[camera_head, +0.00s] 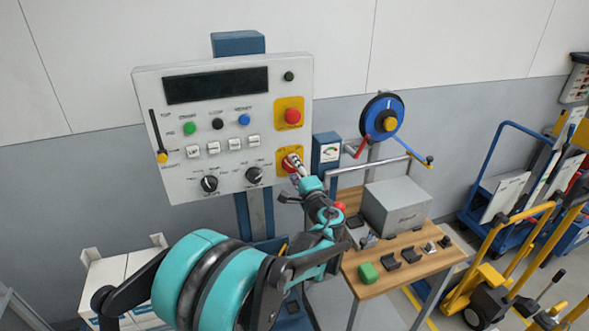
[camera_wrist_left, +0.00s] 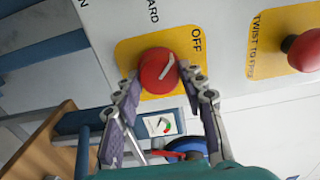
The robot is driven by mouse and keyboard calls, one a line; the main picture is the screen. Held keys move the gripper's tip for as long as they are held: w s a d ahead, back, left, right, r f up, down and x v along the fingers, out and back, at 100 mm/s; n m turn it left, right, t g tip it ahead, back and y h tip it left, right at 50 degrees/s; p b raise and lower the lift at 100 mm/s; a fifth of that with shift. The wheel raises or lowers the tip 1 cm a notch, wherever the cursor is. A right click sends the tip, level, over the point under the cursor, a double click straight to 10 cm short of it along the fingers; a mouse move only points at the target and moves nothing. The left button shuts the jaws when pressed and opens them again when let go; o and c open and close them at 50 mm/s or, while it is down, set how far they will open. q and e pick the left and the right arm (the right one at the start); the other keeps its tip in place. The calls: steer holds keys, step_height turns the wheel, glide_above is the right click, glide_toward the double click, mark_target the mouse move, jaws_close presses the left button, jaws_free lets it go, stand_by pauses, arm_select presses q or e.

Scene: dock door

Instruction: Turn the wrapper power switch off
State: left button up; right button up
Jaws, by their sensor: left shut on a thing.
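The wrapper power switch is a red rotary knob on a yellow plate (camera_head: 281,168) at the lower right of the white control panel (camera_head: 222,130). In the left wrist view the red knob (camera_wrist_left: 155,72) has a white pointer line slanting toward the upper right, roughly toward the word OFF (camera_wrist_left: 196,40). My left gripper (camera_head: 294,164) is at the knob in the head view and covers part of it. In the left wrist view its fingers (camera_wrist_left: 159,80) stand on either side of the knob, shut on it. My right gripper is not in view.
A red button (camera_head: 292,115) on another yellow plate is above the knob. Two black dials, including one (camera_head: 254,175) nearby, are left of it. A blue gauge box (camera_head: 327,153) is close right. A wooden table (camera_head: 405,264) with a grey box (camera_head: 397,207) stands below right.

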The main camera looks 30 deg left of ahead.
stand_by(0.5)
arm_select(q)
steer(key=o, duration=1.2)
steer(key=v, duration=1.2)
steer(key=shift+s, duration=0.1)
